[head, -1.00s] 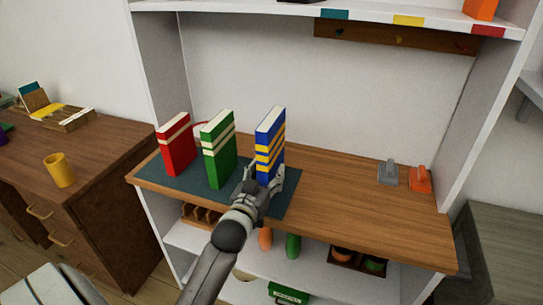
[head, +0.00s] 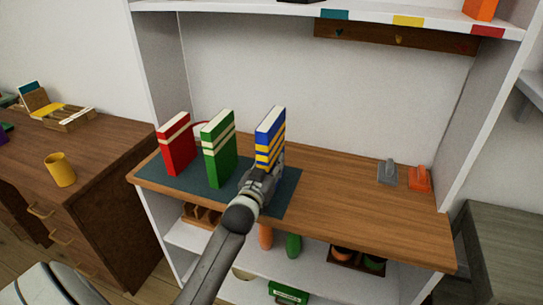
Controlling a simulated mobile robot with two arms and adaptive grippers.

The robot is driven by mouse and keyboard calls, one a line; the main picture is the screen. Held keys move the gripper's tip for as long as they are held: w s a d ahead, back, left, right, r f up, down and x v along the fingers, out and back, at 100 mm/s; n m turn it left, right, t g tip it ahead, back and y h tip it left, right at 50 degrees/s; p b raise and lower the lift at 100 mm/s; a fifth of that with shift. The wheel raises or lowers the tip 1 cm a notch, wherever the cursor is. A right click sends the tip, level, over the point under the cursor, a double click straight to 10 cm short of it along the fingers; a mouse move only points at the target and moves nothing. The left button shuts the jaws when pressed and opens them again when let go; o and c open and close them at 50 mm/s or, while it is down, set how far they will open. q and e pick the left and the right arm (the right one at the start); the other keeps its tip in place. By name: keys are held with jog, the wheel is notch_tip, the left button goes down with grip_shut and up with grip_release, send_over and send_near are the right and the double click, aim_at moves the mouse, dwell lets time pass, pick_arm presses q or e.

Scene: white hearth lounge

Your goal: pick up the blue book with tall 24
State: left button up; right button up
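The blue book (head: 269,132) with yellow bands stands upright on a dark mat (head: 284,200) on the wooden shelf. My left gripper (head: 267,167) is at the lower front of the book. One finger shows along the book's right side; the other is hard to make out, so I cannot tell whether the fingers press on the book. The gripper hides the book's lower part. The green book (head: 218,150) and the red book (head: 176,145) stand upright to its left, apart from it. My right gripper is not in view.
A grey object (head: 387,173) and an orange one (head: 420,179) sit at the shelf's right end. Side walls and an upper shelf (head: 370,17) frame the space. The wooden shelf right of the mat (head: 335,190) is clear.

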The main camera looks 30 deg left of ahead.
pick_arm(q)
grip_shut()
jog(key=shift+r, duration=0.15)
